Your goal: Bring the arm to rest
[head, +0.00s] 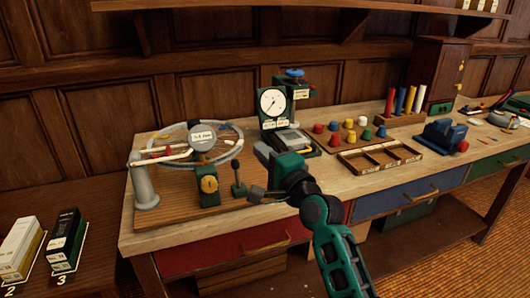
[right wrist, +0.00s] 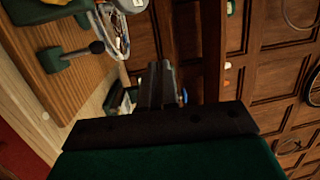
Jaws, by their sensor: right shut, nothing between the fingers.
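My right arm comes in from the bottom of the head view, and its green gripper (head: 263,151) is over the front part of the bench. The gripper is shut with nothing in it. In the right wrist view the dark fingers (right wrist: 160,84) lie together and point toward the panelled wall. In the head view the hand overlaps the area in front of the dial gauge stand (head: 272,102), with the black-knobbed lever (head: 237,175) to its left. I cannot tell the exact gap between them. My left gripper is not in view.
A wheel stand (head: 146,186) with a spoked wheel is left on the wooden bench (head: 190,235). Coloured pegs, a divided tray (head: 345,155) and a blue vise (head: 442,133) are to the right. Boxes (head: 64,240) stand at the lower left. A shelf (head: 230,57) runs above.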

